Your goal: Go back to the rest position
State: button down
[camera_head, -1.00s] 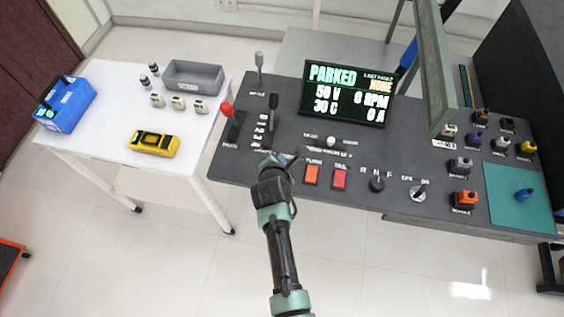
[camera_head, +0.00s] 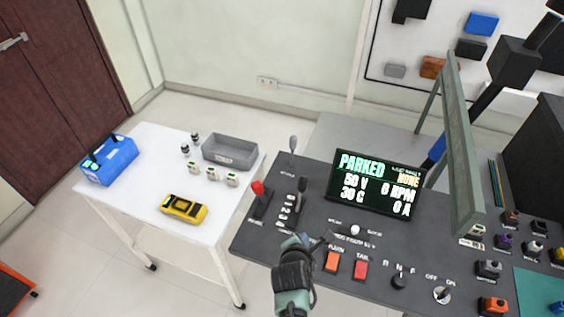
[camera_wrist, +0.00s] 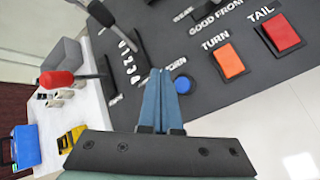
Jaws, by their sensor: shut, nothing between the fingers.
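My gripper (camera_head: 310,245) is over the front edge of the dark control panel (camera_head: 262,238), left of the orange and red buttons. In the wrist view its two blue fingers (camera_wrist: 158,98) are pressed together with nothing between them. The fingertips point toward the panel, beside a blue round button (camera_wrist: 182,84); I cannot tell how high above the panel they are. The display (camera_head: 375,183) reads PARKED, 50 V, 30 C, 0 RPM and 0 A.
The panel carries a red-knobbed lever (camera_head: 258,188), an orange button (camera_head: 333,261) and a red button (camera_head: 360,269). At left a white table (camera_head: 150,170) holds a blue box (camera_head: 108,160), a yellow meter (camera_head: 184,208) and a grey bin (camera_head: 229,153). A green frame (camera_head: 459,150) rises at right.

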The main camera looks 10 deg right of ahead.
jog(key=w+a+r+m+t, duration=0.25)
jog(key=w+r, duration=0.25)
jog(key=r, duration=0.7)
jog(key=w+a+r+m+t, duration=0.1)
jog(key=w+r+m+t, duration=0.3)
jog(key=r, duration=0.8)
jog(key=a+r+m+t, duration=0.2)
jog(key=r+m, duration=0.1)
jog(key=r, duration=0.6)
jog(key=a+r+m+t, duration=0.2)
jog(key=r, duration=0.7)
jog(key=s+a+r+m+t+y, duration=0.1)
jog(key=s+a+r+m+t, duration=0.1)
jog(key=s+r, duration=0.4)
jog(key=s+a+r+m+t+y, duration=0.2)
jog(key=s+r, duration=0.5)
jog(key=r, duration=0.7)
jog(key=s+a+r+m+t+y, duration=0.1)
jog(key=s+a+r+m+t, duration=0.3)
jog(key=r, duration=0.6)
jog(key=s+m, duration=0.2)
jog(key=s, duration=0.1)
jog(key=shift+s+t, duration=0.25)
jog(key=shift+t, duration=0.1)
jog(key=shift+r, duration=0.1)
